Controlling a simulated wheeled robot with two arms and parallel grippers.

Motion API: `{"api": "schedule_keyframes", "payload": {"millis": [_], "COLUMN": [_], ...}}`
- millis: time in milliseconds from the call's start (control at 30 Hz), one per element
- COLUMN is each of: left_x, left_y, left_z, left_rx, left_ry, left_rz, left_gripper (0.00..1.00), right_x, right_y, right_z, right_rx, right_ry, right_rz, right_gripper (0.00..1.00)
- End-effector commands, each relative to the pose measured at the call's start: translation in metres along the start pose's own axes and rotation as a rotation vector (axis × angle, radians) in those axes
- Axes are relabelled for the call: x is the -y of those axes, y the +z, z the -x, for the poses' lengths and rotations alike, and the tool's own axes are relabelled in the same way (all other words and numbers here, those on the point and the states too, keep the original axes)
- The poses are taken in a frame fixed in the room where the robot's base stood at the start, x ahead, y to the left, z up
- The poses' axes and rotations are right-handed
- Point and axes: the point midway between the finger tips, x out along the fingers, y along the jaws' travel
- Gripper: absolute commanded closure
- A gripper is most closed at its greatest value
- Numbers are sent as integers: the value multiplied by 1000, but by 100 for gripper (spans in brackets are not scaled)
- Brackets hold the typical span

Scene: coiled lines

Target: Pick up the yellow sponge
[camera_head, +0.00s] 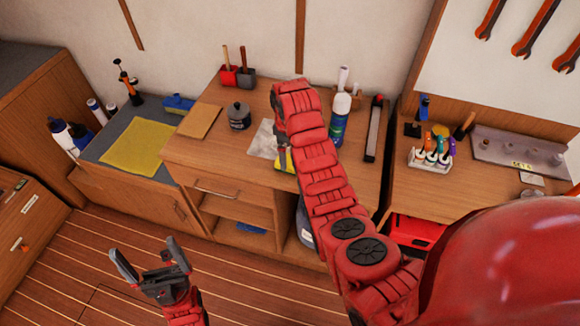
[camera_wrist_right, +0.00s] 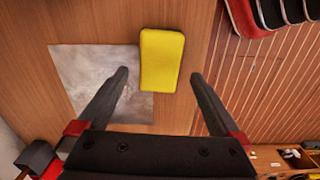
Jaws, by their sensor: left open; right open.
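The yellow sponge (camera_wrist_right: 162,60) lies flat on the wooden counter, partly over the right edge of a grey sheet (camera_wrist_right: 75,75). In the head view a strip of the sponge (camera_head: 288,166) shows at the counter's front; my right arm hides the rest. My right gripper (camera_wrist_right: 159,74) is open and points down over the sponge. In the wrist view the sponge appears between its fingers, closer to the left one; the remaining height is hard to tell. My left gripper (camera_head: 147,250) is open and empty, over the floor at lower left.
A dark jar (camera_head: 239,116) and brown board (camera_head: 199,121) lie left. The wooden counter's front edge is close to the sponge.

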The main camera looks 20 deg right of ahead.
Motion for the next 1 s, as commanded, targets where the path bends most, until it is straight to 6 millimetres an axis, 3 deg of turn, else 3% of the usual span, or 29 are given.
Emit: {"api": "schedule_keyframes", "payload": {"millis": [200, 400, 700, 1000], "left_x": [1, 2, 2, 2], "left_y": [-5, -6, -5, -5], "left_z": [-27, -32, -31, -31], "left_rx": [0, 0, 0, 0], "left_ry": [0, 0, 0, 0], "left_rz": [0, 0, 0, 0], "left_gripper": [0, 0, 0, 0], "right_x": [0, 0, -1, -1], "right_y": [4, 4, 3, 3], "right_z": [-24, -43, -46, -46], "right_rx": [5, 3, 1, 1], "right_ry": [-7, -5, -2, -2], "right_rz": [0, 1, 1, 1], "right_gripper": [0, 0, 2, 56]}}
